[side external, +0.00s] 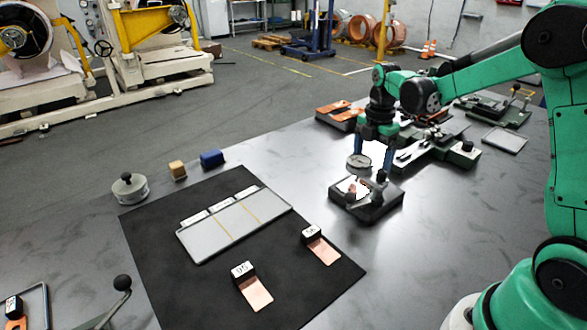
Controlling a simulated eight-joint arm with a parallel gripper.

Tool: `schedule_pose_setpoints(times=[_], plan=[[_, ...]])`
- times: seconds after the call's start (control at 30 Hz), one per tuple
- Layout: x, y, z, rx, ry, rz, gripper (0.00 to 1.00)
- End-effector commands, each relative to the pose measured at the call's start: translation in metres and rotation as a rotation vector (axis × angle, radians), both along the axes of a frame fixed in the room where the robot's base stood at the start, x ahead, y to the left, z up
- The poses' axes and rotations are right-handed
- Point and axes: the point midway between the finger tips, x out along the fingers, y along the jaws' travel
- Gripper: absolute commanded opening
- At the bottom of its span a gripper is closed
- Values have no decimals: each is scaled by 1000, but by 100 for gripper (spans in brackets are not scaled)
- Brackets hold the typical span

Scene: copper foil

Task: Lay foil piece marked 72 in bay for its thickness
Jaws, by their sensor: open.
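My gripper (373,158) is open, its two blue fingers pointing down above a small dark gauge stand (378,205) with a round dial (358,162). A small coppery patch shows on the stand, partly hidden. One copper foil piece (257,294) lies on the black mat under a block that seems marked 95 (243,270). Another foil piece (324,251) lies to its right under a block (312,235) whose number is unclear. A block with an unreadable label (12,305) sits at the lower left edge. The grey bay tray (205,242) has three bays, yellow dividers and small white labels, too small to read.
The black mat (180,275) lies on the grey table. A round weight (128,188), a tan block (177,170) and a blue block (212,158) stand behind it. A black-knobbed lever (122,284) stands at the front left. Metal fixtures (430,148) crowd the back right.

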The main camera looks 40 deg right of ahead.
Motion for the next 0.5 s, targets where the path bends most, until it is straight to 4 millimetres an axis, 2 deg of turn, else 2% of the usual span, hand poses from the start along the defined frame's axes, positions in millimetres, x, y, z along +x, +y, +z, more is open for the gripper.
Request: schedule_pose_setpoints(times=[0.2,0.5], plan=[[0,0,-27,0,0,0,84],[0,0,-33,0,-1,0,84]])
